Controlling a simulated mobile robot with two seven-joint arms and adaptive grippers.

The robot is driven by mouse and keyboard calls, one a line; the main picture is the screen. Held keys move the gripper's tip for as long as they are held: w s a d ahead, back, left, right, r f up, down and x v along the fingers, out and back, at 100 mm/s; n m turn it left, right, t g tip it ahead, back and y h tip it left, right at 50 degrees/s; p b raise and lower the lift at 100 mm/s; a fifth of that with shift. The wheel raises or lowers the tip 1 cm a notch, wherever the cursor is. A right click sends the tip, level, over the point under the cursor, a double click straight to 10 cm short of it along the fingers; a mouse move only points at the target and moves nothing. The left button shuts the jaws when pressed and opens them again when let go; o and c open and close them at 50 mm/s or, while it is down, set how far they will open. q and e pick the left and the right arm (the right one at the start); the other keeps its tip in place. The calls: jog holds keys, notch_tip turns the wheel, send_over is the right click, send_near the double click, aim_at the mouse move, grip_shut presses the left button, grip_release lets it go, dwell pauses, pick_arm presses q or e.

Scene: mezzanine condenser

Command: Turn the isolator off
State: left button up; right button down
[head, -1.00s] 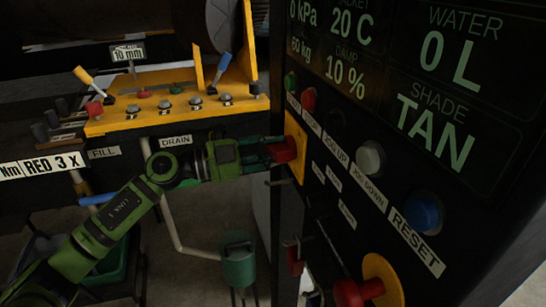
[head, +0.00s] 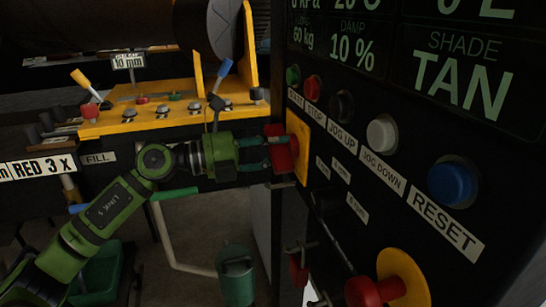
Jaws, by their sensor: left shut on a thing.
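The isolator looks to be the red rotary handle (head: 287,150) on a yellow plate (head: 301,146), on the left edge of the dark control panel. My left gripper (head: 268,153) comes in from the left and is shut on the red handle. Its fingers cover part of the handle, and any position marks on the plate cannot be read. My right gripper is not in view.
The panel carries green, red, black, white and blue (head: 453,182) buttons right of the handle. A red knob on a yellow disc (head: 405,277) stands out below. A yellow machine deck (head: 150,117) with levers lies behind my left arm.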

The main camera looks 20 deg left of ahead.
pick_arm(q)
jog(key=shift+m+b, duration=0.6)
jog(key=shift+m, duration=0.4)
jog(key=shift+r, duration=0.1)
jog(key=o, duration=1.1)
jog(key=shift+o, duration=0.2)
jog(key=v, duration=1.2)
